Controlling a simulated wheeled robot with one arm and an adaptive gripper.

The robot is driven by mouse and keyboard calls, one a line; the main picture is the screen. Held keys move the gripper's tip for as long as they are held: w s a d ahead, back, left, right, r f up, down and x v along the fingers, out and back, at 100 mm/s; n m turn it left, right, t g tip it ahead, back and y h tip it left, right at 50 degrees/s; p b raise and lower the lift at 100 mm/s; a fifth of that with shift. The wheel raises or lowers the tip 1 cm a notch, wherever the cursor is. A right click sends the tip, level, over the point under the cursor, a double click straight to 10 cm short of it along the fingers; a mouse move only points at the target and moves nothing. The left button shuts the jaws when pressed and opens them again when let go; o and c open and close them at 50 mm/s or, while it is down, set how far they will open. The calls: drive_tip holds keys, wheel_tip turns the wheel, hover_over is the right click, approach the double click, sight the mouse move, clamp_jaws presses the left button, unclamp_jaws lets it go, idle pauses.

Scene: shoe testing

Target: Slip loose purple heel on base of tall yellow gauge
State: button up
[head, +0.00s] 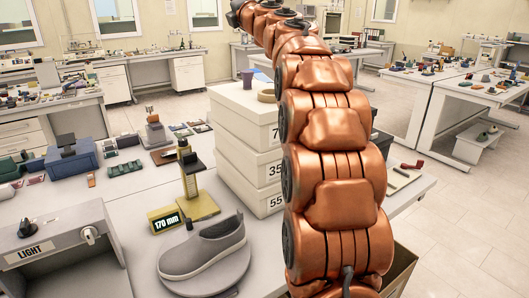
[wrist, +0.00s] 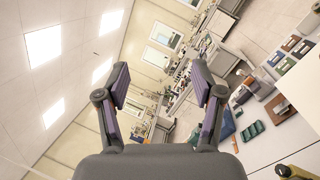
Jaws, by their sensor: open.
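The tall yellow gauge (head: 187,172) stands upright on the near bench, with a flat yellow base (head: 200,207) and a black slide on its post. A yellow-framed display reading 170 mm (head: 165,220) is beside the base. A small purple piece (head: 247,79), which looks like the loose heel, stands on top of the stacked white boxes. My gripper (wrist: 160,88) is open and empty in the wrist view, its fingers wide apart and facing the far room. A yellowish part, perhaps the gauge's top (wrist: 295,172), shows at that view's lower right corner. The heel is not clear there.
The white boxes (head: 245,150) stand right of the gauge, with a tan ring (head: 266,96) on top. A grey shoe (head: 205,250) sits on a round grey stand in front. A grey LIGHT box (head: 60,255) is at left. My copper arm covers the right middle.

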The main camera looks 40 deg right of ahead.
drive_tip(key=s+a+f+m+g+h, duration=0.1)
drive_tip(key=s+a+f+m+g, duration=0.25)
drive_tip(key=s+f+m, duration=0.55)
drive_tip(key=s+a+f+m+g+h, duration=0.1)
drive_tip(key=s+a+f+m+g, duration=0.35)
drive_tip(key=f, duration=0.85)
drive_tip(key=s+a+f+m+g+h, duration=0.1)
drive_tip(key=s+f+m+g, duration=0.45)
drive_tip(key=s+f, duration=0.4)
drive_tip(key=s+a+f+m+g+y, duration=0.1)
drive_tip(key=s+a+f+g, duration=0.2)
drive_tip(key=s+a+f, duration=0.3)
drive_tip(key=s+a+f+m+g+y, duration=0.1)
drive_tip(key=s+a+f, duration=0.5)
drive_tip(key=s, duration=0.7)
drive_tip(key=s+a+f+g+y, duration=0.3)
drive_tip(key=s+a+f, duration=0.3)
drive_tip(key=s, duration=0.4)
drive_tip(key=shift+a+f+m+g, duration=0.15)
drive_tip(key=shift+f+m+g, duration=0.25)
drive_tip(key=shift+f+g, duration=0.4)
drive_tip(key=shift+r, duration=0.1)
